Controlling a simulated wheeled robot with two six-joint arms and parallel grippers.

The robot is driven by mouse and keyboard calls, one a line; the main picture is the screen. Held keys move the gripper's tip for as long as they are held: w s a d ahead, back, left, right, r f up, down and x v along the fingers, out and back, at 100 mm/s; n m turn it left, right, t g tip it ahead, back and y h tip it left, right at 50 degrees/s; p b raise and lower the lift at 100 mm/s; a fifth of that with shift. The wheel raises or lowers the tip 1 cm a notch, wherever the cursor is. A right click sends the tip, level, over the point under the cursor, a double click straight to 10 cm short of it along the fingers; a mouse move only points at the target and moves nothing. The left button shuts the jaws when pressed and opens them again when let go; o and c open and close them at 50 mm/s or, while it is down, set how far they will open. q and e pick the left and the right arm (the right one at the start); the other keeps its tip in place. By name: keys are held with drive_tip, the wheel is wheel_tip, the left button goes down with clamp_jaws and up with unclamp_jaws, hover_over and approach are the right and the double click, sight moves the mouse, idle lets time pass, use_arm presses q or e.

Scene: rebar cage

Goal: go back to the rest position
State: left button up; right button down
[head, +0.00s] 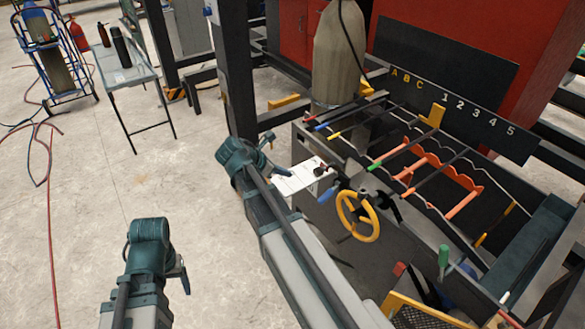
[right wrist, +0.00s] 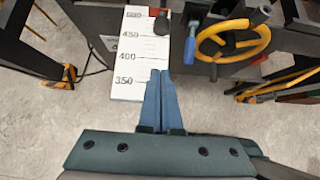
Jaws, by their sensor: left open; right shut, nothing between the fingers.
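My left gripper (head: 183,276) is at the lower left of the head view, low over the bare floor and apart from any object. It is open and empty; its fingers show only partly, at the side of the wrist. My right gripper (head: 283,172) is beside the white scale plate (head: 298,180) at the bench's near left corner. In the right wrist view its blue fingers (right wrist: 160,78) are shut with nothing between them. They appear in front of the scale plate (right wrist: 128,72); I cannot tell whether they touch it.
A yellow handwheel (head: 376,226) and black bench parts stand just right of my right arm. Bars and orange racks (head: 463,205) lie beyond, under a lettered board (head: 484,107). A dark post (head: 236,75) rises behind the right wrist. Open floor (head: 75,215) lies to the left.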

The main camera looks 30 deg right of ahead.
drive_tip(key=shift+a+r, duration=0.4)
drive_tip(key=shift+a, duration=0.05)
drive_tip(key=s+a+f+m+y, duration=0.2)
drive_tip(key=s+a+m, duration=0.3)
drive_tip(key=a, duration=0.4)
drive_tip(key=s+a+f+m+y, duration=0.2)
drive_tip(key=s+a+m, duration=0.3)
drive_tip(key=a, duration=0.4)
drive_tip(key=s+a+f+m+y, duration=0.2)
drive_tip(key=s+a+m, duration=0.3)
drive_tip(key=a, duration=0.5)
drive_tip(key=shift+s+f+g+y, duration=0.15)
drive_tip(key=shift+s+g+y, duration=0.3)
drive_tip(key=shift+y, duration=0.45)
